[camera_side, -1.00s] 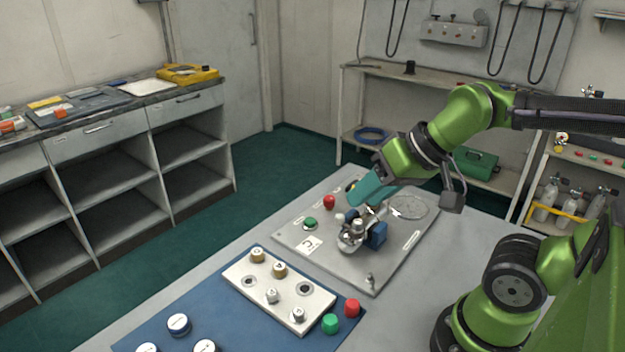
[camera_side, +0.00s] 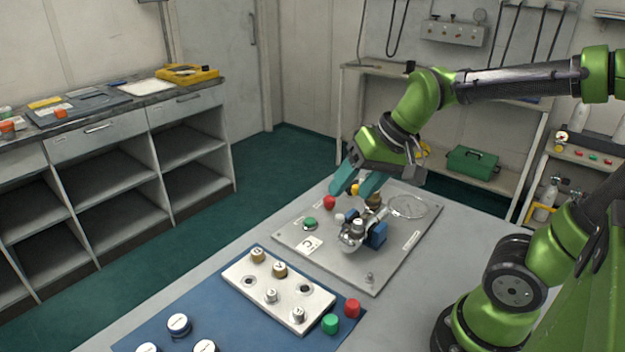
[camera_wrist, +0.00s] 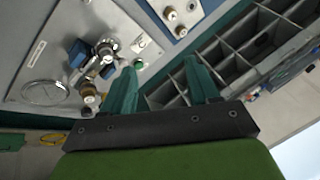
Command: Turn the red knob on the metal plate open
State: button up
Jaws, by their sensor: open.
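The red knob (camera_side: 330,202) stands on the far left part of the metal plate (camera_side: 372,279). My gripper (camera_side: 352,190) is open, with its two teal fingers above the plate's far edge, close to the red knob. One fingertip appears just above the knob; I cannot tell whether they touch. In the wrist view my gripper (camera_wrist: 163,82) shows its fingers spread with nothing between them. The metal plate (camera_wrist: 88,18) is at upper left there, and the red knob is not visible, probably behind a finger.
A silver valve fitting with a blue block (camera_side: 376,235) stands mid-plate. A white panel of knobs (camera_side: 240,280) lies on a blue mat (camera_side: 150,334) in front.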

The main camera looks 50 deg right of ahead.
jog(key=w+d+f+m+g, duration=0.2)
jog(key=w+d+m, duration=0.3)
jog(key=w+d, duration=0.35)
jog(key=m+g+h, duration=0.2)
jog(key=m+g, duration=0.1)
jog(key=m, duration=1.1)
send_over(330, 197)
jog(key=f, duration=0.2)
notch_tip(330, 197, down, 16)
jog(key=shift+s+f, duration=0.1)
jog(key=c, duration=1)
jog(key=shift+c, duration=0.2)
